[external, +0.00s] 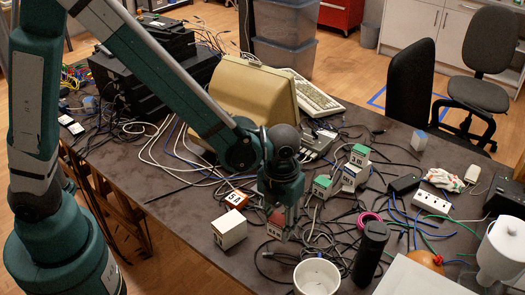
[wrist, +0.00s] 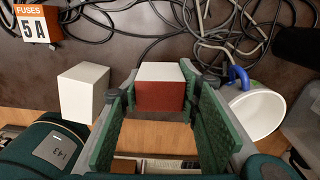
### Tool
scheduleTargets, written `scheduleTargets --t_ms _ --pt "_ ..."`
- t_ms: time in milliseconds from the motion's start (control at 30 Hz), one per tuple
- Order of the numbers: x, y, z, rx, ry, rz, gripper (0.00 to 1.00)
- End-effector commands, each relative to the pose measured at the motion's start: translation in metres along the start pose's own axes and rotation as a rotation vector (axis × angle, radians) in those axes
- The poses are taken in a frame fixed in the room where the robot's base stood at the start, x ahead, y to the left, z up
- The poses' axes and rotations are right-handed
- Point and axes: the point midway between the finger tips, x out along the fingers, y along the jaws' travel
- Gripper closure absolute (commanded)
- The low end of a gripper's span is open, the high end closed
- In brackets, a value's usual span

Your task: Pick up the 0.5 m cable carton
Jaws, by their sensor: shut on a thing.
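A small carton with a red-brown panel and white faces (wrist: 160,95) is between the two green finger pads of my gripper (wrist: 160,74) in the wrist view. The pads are shut on its left and right sides. In the external view my gripper (external: 281,208) points down at the near part of the dark table, around this carton (external: 275,231). Its white front bears small dark print that I cannot read for sure. Whether its bottom touches the table is hard to tell.
A plain white carton (external: 229,229) and an orange fuse box (external: 236,200) stand just left. A white mug (external: 317,277) and a black cylinder (external: 370,252) stand to the right. Green-topped cartons (external: 322,186) are behind. Loose cables cover much of the table (external: 180,215).

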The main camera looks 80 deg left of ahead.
Motion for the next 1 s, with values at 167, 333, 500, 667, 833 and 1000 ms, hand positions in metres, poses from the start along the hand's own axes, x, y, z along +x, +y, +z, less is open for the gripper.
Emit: scheduleTargets --t_ms 167,333,500,667,833,1000 --pt "-0.020 0.000 0.000 0.000 0.000 0.000 0.81" --pt "-0.028 0.000 0.000 0.000 0.000 0.000 0.81" --pt "-0.029 0.000 0.000 0.000 0.000 0.000 0.81" --pt "-0.029 0.000 0.000 0.000 0.000 0.000 0.81" --pt "-0.028 0.000 0.000 0.000 0.000 0.000 0.81" --pt "-0.029 0.000 0.000 0.000 0.000 0.000 0.81"
